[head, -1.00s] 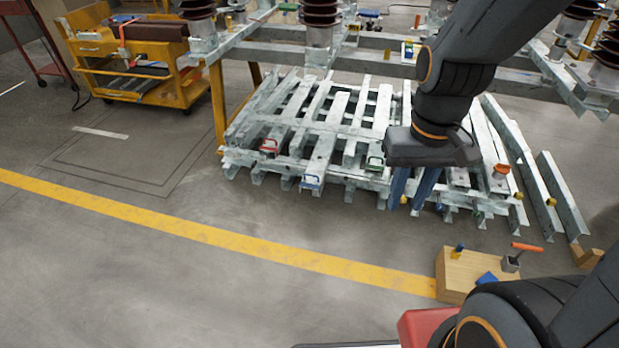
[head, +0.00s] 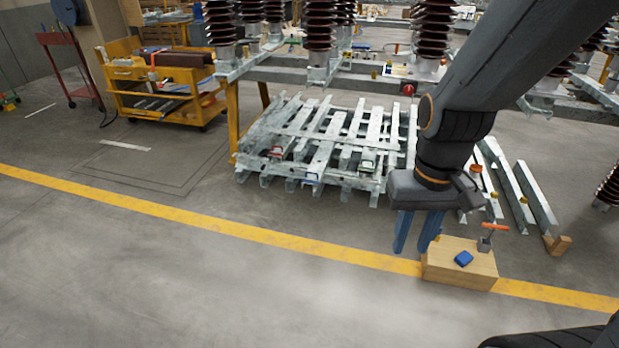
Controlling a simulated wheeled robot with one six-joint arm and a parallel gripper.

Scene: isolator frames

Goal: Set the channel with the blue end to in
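My arm hides the right part of the stack.
The wooden box (head: 459,275) carries a blue piece (head: 464,258) and an orange-handled tool (head: 494,228). Loose channels (head: 537,198) lie at the right. A yellow cart (head: 166,95) stands at the back left. The floor in front of the stack is clear.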

